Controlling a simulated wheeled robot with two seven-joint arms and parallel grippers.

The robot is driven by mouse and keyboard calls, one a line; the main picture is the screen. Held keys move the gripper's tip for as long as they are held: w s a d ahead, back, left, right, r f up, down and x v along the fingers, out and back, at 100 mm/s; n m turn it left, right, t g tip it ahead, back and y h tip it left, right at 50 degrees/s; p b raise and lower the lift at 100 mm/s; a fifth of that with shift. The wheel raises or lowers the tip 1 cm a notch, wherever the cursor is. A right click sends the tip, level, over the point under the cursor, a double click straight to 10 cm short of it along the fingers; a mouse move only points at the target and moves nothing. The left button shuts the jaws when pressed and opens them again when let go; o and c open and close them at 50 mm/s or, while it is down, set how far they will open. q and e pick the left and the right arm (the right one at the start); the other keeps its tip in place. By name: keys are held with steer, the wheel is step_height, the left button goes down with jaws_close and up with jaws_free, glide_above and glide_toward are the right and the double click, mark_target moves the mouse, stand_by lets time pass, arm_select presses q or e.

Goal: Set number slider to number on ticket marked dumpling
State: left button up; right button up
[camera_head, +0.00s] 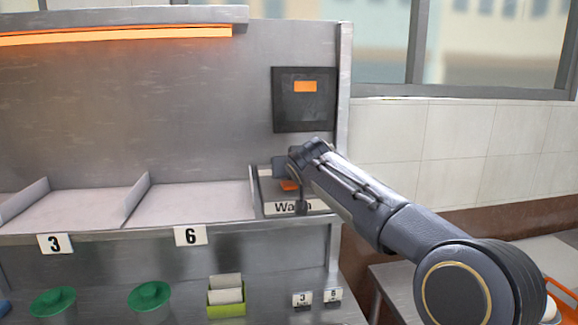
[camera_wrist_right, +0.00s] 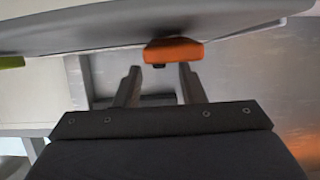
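My right gripper (camera_head: 288,172) reaches in from the right over a box with a partly covered label beginning "Wa" (camera_head: 285,207). An orange piece (camera_head: 289,185) shows just below the gripper. In the right wrist view, the two fingers of the gripper (camera_wrist_right: 160,85) are apart, with the orange piece (camera_wrist_right: 174,51) at their tips. I cannot tell whether they touch it. White cards stand in a green holder (camera_head: 226,311) on the lower level; no writing on them is readable. No ticket reading dumpling and no number slider can be made out for certain. My left gripper is not in view.
Green lids (camera_head: 150,295) and two small number tags (camera_head: 302,299) are below. A dark panel with an orange screen (camera_head: 305,86) hangs on the back wall. The shelf bays left of the gripper look empty.

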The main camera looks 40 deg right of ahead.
steer(key=shift+p+x, duration=0.4)
steer(key=shift+x, duration=1.25)
steer(key=shift+c, duration=0.5)
jaws_close()
